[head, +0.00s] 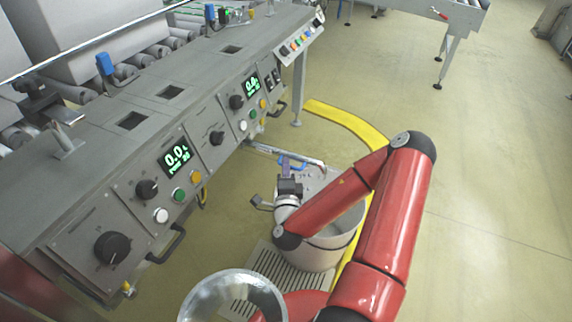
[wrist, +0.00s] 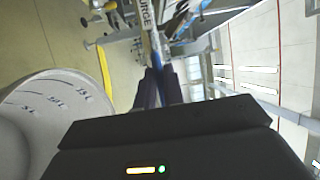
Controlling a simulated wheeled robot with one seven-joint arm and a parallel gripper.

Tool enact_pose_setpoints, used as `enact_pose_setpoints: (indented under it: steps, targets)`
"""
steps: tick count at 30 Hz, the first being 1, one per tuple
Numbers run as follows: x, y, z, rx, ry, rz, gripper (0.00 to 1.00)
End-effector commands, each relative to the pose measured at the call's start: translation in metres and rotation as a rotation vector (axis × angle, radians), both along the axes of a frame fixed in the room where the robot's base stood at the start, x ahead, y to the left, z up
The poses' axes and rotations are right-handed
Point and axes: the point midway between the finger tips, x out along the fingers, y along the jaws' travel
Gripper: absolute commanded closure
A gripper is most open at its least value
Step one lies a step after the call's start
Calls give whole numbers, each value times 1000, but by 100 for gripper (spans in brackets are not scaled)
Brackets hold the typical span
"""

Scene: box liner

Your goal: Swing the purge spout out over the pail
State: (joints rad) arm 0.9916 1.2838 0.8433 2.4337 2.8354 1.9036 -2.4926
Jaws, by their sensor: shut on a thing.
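The purge spout (head: 300,159) is a thin metal pipe reaching out from under the machine's front edge, with a blue part on it. In the wrist view the pipe (wrist: 147,22) carries a "PURGE" label. My gripper (head: 288,168) is shut on the spout's blue handle; the fingers (wrist: 160,86) hide most of the grip. The pail (head: 332,247) is a pale grey bucket on the floor, partly hidden by my arm. The spout's outer end shows near the pail's far rim; I cannot tell whether it is over the opening. The pail (wrist: 45,125) also shows in the wrist view, with marks inside.
The grey machine (head: 80,205) with knobs, buttons and displays runs along the left. A yellow floor line (head: 352,121) curves behind the pail. Floor to the right is clear.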

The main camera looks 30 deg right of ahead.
Motion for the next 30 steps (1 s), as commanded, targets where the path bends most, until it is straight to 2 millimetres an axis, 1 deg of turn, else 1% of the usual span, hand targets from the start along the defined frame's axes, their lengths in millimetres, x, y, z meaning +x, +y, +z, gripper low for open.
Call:
enact_pose_setpoints:
  steps: [1, 10, 24, 25, 27, 30]
  targets:
    - [-2, 1, 8, 2, -16, -17, 100]
    - [-6, 7, 8, -2, -18, -67, 100]
    - [-7, 7, 8, -4, -18, -77, 100]
    - [-7, 7, 8, -4, -19, -77, 89]
    - [-7, 6, 7, -4, -18, -77, 80]
    - [-7, 7, 6, -4, -15, -76, 69]
